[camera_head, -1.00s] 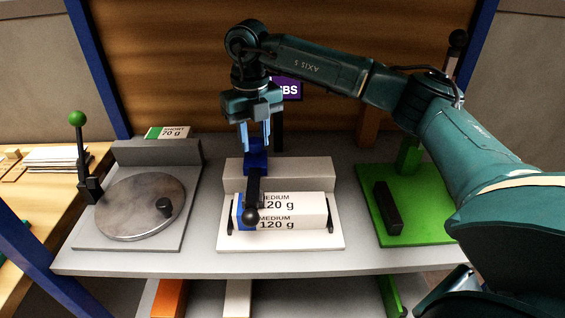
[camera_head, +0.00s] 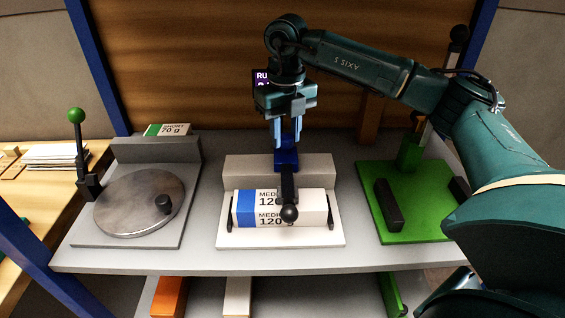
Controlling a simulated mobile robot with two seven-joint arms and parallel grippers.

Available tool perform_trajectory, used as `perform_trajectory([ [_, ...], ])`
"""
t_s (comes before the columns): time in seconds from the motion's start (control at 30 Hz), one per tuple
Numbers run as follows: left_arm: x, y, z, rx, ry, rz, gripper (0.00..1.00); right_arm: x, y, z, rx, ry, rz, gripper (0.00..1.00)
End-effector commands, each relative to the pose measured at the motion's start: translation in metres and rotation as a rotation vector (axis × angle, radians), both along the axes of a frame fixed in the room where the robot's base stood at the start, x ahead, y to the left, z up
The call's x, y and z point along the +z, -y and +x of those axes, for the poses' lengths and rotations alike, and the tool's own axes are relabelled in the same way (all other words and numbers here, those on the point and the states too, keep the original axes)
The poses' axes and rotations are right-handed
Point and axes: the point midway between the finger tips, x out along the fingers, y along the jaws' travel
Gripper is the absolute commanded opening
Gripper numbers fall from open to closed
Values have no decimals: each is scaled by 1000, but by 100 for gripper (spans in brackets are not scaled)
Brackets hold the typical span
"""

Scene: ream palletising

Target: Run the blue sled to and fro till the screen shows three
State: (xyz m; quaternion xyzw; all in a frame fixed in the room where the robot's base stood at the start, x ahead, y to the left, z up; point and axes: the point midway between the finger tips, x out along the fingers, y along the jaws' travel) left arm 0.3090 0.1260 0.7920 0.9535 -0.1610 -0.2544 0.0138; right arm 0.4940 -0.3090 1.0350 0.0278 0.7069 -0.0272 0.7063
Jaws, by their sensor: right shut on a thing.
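My right gripper (camera_head: 287,141) points down and is shut on the blue sled. The screen (camera_head: 261,76) is purple and mostly hidden behind my right arm; its number cannot be read. Two reams marked medium 120 g (camera_head: 262,209) lie in the white fixture (camera_head: 280,240) under the sled's arm. My left gripper is not in view.
A grey plate with a round metal disc (camera_head: 139,204) and a green-knobbed lever (camera_head: 76,116) stands at the left. A green fixture (camera_head: 413,232) with dark blocks stands at the right.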

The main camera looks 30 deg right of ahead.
Motion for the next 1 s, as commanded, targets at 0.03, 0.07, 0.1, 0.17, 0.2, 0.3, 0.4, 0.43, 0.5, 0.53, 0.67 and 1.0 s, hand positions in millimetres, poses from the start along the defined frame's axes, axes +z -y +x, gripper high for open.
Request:
perform_trajectory([
  [0.03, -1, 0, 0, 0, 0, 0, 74, 2, 8, -1, -9, 10, -3, 8],
  [0.07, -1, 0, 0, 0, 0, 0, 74, 2, 10, -3, -9, 10, -3, 8],
  [0.1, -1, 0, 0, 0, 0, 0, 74, 2, 13, -5, -10, 10, -4, 8],
  [0.17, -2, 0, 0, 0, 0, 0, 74, 2, 19, -8, -10, 10, -4, 8],
  [0.2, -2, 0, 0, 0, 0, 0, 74, 2, 22, -10, -9, 10, -4, 8],
  [0.3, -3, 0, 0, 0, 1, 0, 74, 2, 31, -15, -9, 10, -3, 8],
  [0.4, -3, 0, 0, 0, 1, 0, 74, 3, 34, -18, -7, 11, -2, 8],
  [0.43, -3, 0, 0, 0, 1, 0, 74, 3, 34, -17, -7, 11, -2, 8],
  [0.5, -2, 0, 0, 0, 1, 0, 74, 3, 31, -16, -6, 11, -2, 8],
  [0.53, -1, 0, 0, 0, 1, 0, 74, 4, 29, -14, -5, 11, -1, 8],
  [0.67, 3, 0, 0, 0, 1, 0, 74, 4, 17, -7, -3, 12, 0, 8],
  [1.0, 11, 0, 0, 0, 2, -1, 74, 5, -12, 11, -4, 12, 1, 8],
])
